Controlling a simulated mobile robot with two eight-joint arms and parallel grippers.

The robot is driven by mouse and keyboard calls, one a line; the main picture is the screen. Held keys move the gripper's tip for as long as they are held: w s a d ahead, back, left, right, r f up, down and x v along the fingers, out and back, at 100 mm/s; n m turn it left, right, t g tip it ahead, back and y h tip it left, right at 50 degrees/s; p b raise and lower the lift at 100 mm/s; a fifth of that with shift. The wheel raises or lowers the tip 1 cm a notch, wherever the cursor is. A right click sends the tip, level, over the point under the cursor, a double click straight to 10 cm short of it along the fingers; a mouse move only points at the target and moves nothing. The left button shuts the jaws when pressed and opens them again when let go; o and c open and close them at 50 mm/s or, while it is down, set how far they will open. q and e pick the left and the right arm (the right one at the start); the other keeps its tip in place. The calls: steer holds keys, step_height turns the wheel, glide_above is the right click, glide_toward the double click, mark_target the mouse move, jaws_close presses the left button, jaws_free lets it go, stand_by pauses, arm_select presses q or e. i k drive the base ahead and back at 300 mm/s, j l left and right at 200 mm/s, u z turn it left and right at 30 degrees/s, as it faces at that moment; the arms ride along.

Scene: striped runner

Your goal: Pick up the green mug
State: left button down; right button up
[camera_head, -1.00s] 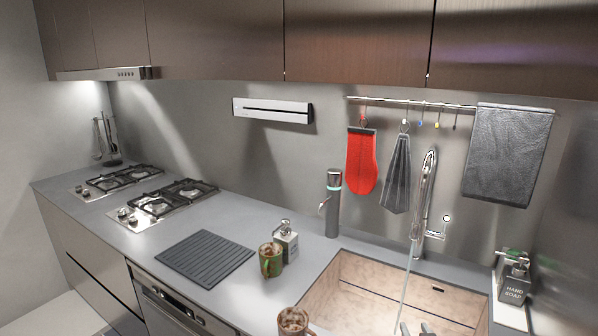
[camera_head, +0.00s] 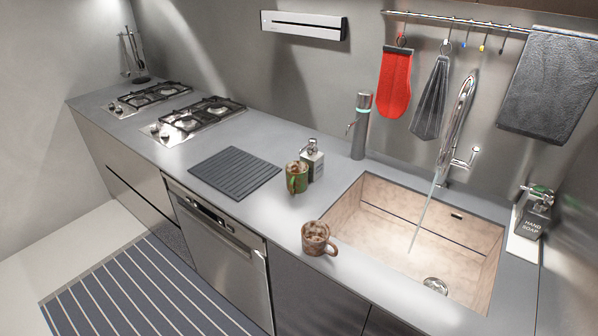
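The green mug (camera_head: 297,178) stands upright on the grey counter (camera_head: 262,214), with brown patches on its side and something brown showing at its top. It is just in front of a soap dispenser bottle and right of the dark ribbed mat. Its handle appears to face the front of the counter. Neither of my grippers shows in the head view.
A brown mug (camera_head: 317,239) stands near the counter's front edge. The soap bottle (camera_head: 312,160) is close behind the green mug. A ribbed mat (camera_head: 235,172) lies to the left. The sink (camera_head: 405,222), with water running, is to the right. A striped runner (camera_head: 150,290) covers the floor.

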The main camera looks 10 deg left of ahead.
mark_target(297, 171)
steer(key=i+j, duration=0.1)
steer(key=j, duration=0.4)
steer(key=i+j, duration=0.15)
steer(key=j, duration=0.35)
steer(key=i+j, duration=0.1)
steer(key=j, duration=0.35)
steer(key=i+j, duration=0.1)
steer(key=j, duration=0.4)
steer(key=i+j, duration=0.3)
steer(key=j, duration=0.25)
steer(key=i+l, duration=0.2)
steer(key=l, duration=0.15)
